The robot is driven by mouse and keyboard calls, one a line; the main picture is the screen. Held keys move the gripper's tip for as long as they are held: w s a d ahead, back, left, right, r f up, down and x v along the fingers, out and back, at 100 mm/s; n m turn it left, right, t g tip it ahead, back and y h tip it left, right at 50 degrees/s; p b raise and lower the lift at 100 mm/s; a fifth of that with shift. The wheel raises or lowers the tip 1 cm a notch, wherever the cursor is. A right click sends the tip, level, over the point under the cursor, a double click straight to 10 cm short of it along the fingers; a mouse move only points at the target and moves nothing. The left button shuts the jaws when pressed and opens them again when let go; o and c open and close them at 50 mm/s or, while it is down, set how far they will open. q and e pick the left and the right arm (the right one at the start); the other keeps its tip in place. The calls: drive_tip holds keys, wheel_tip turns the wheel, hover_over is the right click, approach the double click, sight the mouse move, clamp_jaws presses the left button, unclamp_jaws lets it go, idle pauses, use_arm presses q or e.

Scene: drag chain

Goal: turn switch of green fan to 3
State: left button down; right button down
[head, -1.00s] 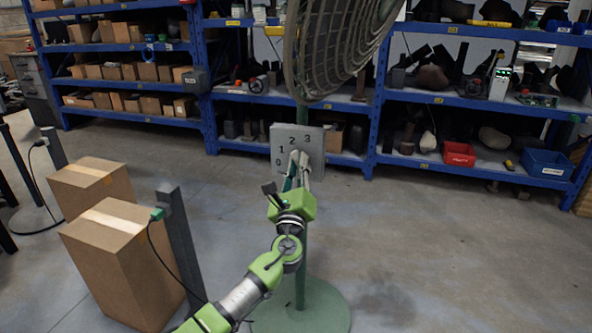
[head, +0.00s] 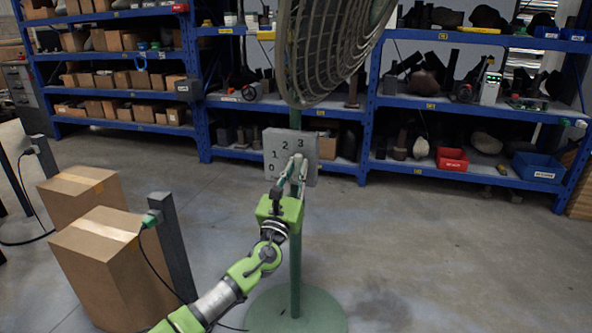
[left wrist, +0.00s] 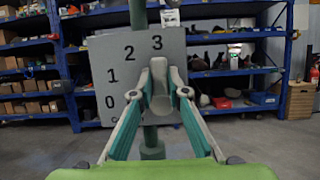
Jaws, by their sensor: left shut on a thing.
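The green fan's grey switch panel (head: 309,153), marked 0, 1, 2 and 3, is on the green pole (head: 295,255) below the round fan cage (head: 330,45). The panel also shows in the left wrist view (left wrist: 100,60). My left gripper (head: 299,163) is at the front of the panel. In the left wrist view its two fingertips (left wrist: 160,85) are shut on the grey switch knob (left wrist: 160,103), one on each side. The knob looks about upright, its upper end below the 3. The fingers partly hide it. My right gripper is not in view.
Two cardboard boxes (head: 110,265) and a dark post (head: 173,245) stand at the left. Blue shelves (head: 425,103) with boxes, tools and bins line the back. The fan's round green base (head: 320,312) is on the floor. The floor to the right is clear.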

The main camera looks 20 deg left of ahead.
use_arm(q)
drive_tip(key=shift+f, duration=0.1)
drive_tip(key=c, duration=2)
unclamp_jaws()
drive_tip(key=shift+o, duration=0.2)
drive_tip(key=v, duration=1.2)
